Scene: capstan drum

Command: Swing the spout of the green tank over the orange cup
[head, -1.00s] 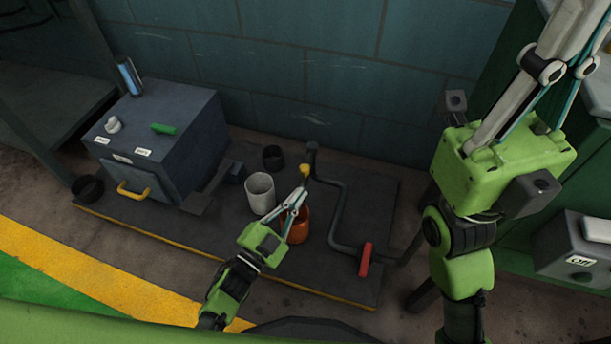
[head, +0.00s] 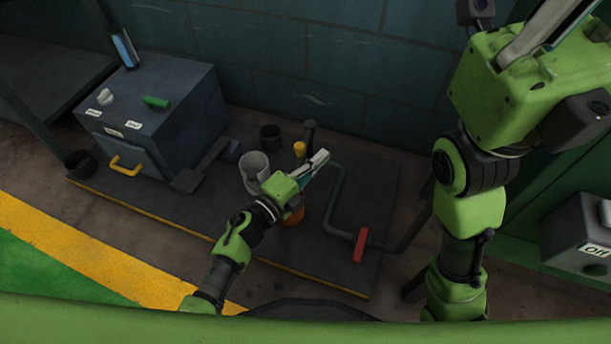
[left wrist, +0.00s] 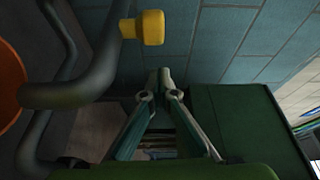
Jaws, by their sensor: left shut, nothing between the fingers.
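The orange cup (head: 293,217) stands on the dark platform, mostly hidden behind my left gripper; an orange edge shows in the left wrist view (left wrist: 8,85). A dark bent pipe (head: 334,205) runs right of the cup, with a red handle (head: 361,245). A yellow knob (head: 300,149) sits by an upright black post; it also shows in the left wrist view (left wrist: 151,27) beside a thick pipe (left wrist: 75,92). My left gripper (head: 322,156) is shut and empty, right of the knob, apart from it in the wrist view. My right gripper's body (head: 525,85) is upper right, fingertips out of frame. I cannot tell which part is the tank.
A grey box (head: 160,110) with a yellow handle stands at the left. A white cup (head: 253,168) and a black cup (head: 270,137) stand near the orange cup. A green cabinet-like body (head: 545,225) and a grey box marked Off (head: 575,238) are at the right.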

